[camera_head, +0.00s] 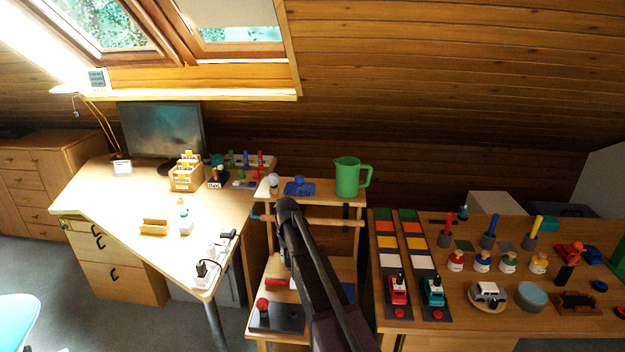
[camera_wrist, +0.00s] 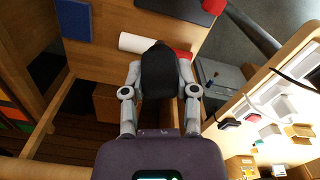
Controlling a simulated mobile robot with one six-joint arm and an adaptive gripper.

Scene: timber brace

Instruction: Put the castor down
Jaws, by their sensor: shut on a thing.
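My gripper (camera_wrist: 160,80) shows in the wrist view with its two grey fingers shut on a dark, rounded thing, which I take to be the castor (camera_wrist: 157,68). The castor sits between the fingertips, and its lower part is hidden from this view. It is in front of the wooden shelf unit; whether it touches anything cannot be told. In the head view my dark arm reaches up to the wooden shelf unit (camera_head: 325,199), and the fingers and castor cannot be made out clearly there.
A wooden rail (camera_head: 335,220) crosses the shelf unit. Its top holds a green jug (camera_head: 347,178), a blue item (camera_head: 299,187) and a white ball-like item (camera_head: 273,181). Below lies a dark panel with a red knob (camera_head: 262,305). Desk and crowded workbench (camera_head: 455,325) flank it.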

